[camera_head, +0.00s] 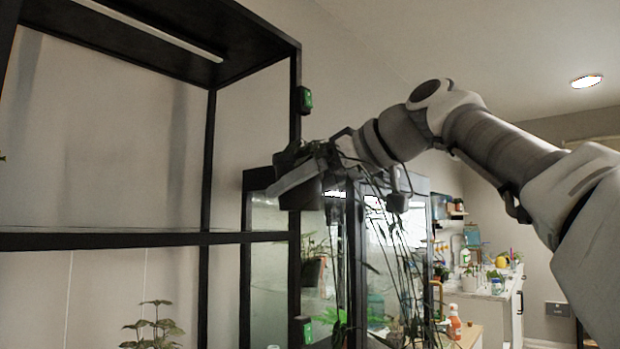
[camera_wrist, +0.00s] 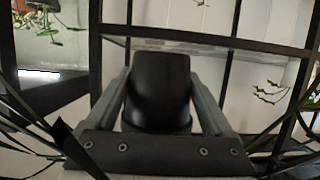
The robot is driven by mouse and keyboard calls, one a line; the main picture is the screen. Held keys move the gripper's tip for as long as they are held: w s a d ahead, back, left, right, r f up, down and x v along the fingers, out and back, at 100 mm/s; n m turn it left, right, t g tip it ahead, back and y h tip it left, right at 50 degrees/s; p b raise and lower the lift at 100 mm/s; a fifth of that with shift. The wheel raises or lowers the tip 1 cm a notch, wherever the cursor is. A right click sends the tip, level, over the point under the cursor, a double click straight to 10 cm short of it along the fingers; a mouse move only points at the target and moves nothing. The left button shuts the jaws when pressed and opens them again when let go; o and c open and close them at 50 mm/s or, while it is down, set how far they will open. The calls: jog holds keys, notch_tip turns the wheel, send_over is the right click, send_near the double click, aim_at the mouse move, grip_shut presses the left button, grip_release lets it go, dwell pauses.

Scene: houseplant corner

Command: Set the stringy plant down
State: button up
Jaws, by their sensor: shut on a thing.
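The stringy plant has a dark pot (camera_head: 301,190) with long thin trailing stems (camera_head: 392,255) hanging down to the right. My gripper (camera_head: 295,180) is shut on the pot and holds it in the air, in front of the glass cabinet and at the right end of the black shelf frame. In the wrist view the black pot (camera_wrist: 160,90) sits between the two grey fingers of my gripper (camera_wrist: 160,100). Green leaves of the plant (camera_wrist: 25,120) spread at both sides there. Part of the plant is hidden behind my wrist.
The black shelf (camera_head: 130,240) at the left has an empty-looking upper level, with a leafy plant (camera_head: 153,328) below. A glass cabinet (camera_head: 268,260) with plants inside stands behind the pot. A white counter (camera_head: 490,300) with bottles and pots is at the far right.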

jog(key=w+a+p, duration=0.5)
jog(key=p, duration=0.3)
jog(key=w+a+p, duration=0.4)
jog(key=a+p, duration=0.2)
jog(key=p, duration=0.3)
jog(key=w+a+p, duration=0.5)
jog(key=p, duration=0.3)
jog(key=shift+w+a+r, duration=0.3)
jog(key=shift+w+r, duration=0.05)
jog(key=shift+w+a+f, duration=0.25)
jog(key=shift+f, duration=0.25)
jog(key=shift+w+a+f, duration=0.2)
jog(key=shift+f, duration=0.3)
jog(key=shift+f+b, duration=0.8)
jog(key=shift+b, duration=0.35)
jog(key=shift+f+b, duration=0.3)
jog(key=shift+b, duration=0.1)
jog(key=o, duration=1.3)
jog(key=shift+d, duration=0.1)
